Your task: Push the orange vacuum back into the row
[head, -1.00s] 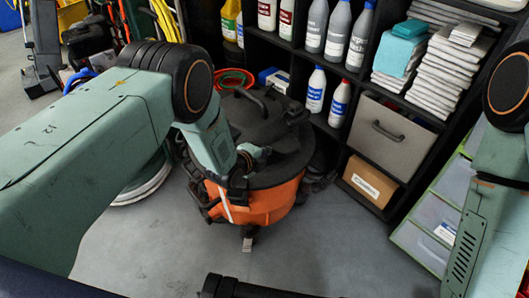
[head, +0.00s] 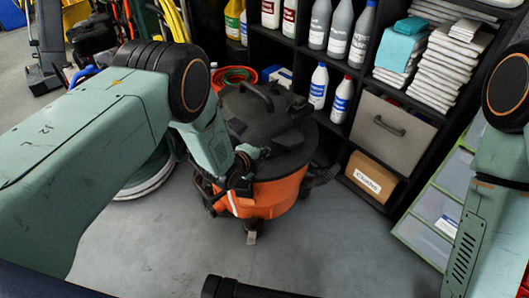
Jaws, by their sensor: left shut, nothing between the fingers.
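The orange vacuum (head: 272,198) has a black lid with a handle and stands on the grey floor, in front of the black shelf. My left gripper (head: 248,160) is shut and empty at the near left side of the vacuum, by the lid's edge. It looks to be against the vacuum, but I cannot tell for certain that they touch. The left forearm hides part of the vacuum's left side. My right arm comes down at the right edge, and its gripper is out of view.
The black shelf (head: 343,143) behind holds bottles, folded cloths, a grey bin (head: 388,133) and a cardboard box (head: 371,177). A round white-rimmed base (head: 150,185) stands left of the vacuum. Green-framed drawers (head: 436,212) stand at right.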

